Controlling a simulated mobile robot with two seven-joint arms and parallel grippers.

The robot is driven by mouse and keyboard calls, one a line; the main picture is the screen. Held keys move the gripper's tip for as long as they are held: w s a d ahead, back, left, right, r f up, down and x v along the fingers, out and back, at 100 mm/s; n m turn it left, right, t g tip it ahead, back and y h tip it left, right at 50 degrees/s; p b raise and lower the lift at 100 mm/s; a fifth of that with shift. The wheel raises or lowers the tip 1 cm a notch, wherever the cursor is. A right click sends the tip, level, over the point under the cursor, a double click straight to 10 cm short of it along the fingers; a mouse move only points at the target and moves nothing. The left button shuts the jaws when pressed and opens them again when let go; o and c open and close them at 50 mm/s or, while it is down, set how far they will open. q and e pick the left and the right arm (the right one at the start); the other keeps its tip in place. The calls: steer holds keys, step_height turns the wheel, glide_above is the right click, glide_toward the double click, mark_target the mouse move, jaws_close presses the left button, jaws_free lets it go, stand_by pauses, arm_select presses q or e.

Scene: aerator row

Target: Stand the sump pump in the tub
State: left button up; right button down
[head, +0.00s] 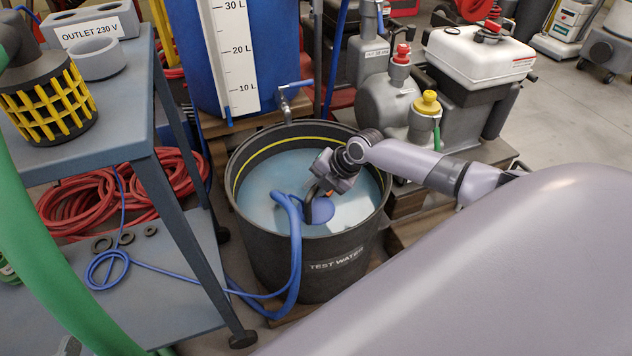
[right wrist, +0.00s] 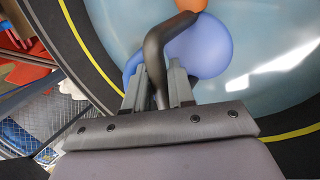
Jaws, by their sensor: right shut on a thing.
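The sump pump (head: 320,211) has a rounded blue body, a dark handle and an orange part on top. The dark round tub (head: 312,246), marked TEST WATER, holds pale blue water and has a yellow line inside its rim. My right gripper (head: 322,185) is inside the tub's opening, shut on the pump's dark handle. In the right wrist view the handle passes between the fingers (right wrist: 160,88), with the blue body (right wrist: 207,46) just beyond. The pump is at the water near the tub's middle; its underside is hidden, so I cannot tell whether it touches the bottom. My left gripper is not in view.
A blue hose (head: 296,250) runs from the pump over the tub's front rim. A grey table (head: 110,165) stands left. A blue tank (head: 190,50) and a tap (head: 287,98) are behind the tub. Grey canisters (head: 385,100) crowd its back right.

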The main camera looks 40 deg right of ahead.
mark_target(322, 206)
steer(key=shift+w+f, duration=0.2)
steer(key=shift+f, duration=4.55)
steer(key=c, duration=0.9)
jaws_free()
steer(key=shift+s+f, duration=0.3)
steer(key=shift+f, duration=0.1)
steer(key=shift+s+d+r, duration=0.1)
steer(key=shift+d+r, duration=0.05)
steer(key=shift+r, duration=0.3)
steer(key=p+v, duration=0.3)
steer(key=v, duration=0.2)
steer(key=shift+r+p, duration=0.3)
steer(key=shift+r, duration=0.05)
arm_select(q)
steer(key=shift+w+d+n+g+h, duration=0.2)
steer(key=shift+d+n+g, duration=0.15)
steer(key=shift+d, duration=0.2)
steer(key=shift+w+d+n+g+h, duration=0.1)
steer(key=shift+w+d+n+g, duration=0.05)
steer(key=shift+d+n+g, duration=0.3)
arm_select(e)
steer(key=shift+s+d+r, duration=0.15)
steer(key=shift+s+r, duration=0.05)
steer(key=shift+r, duration=0.2)
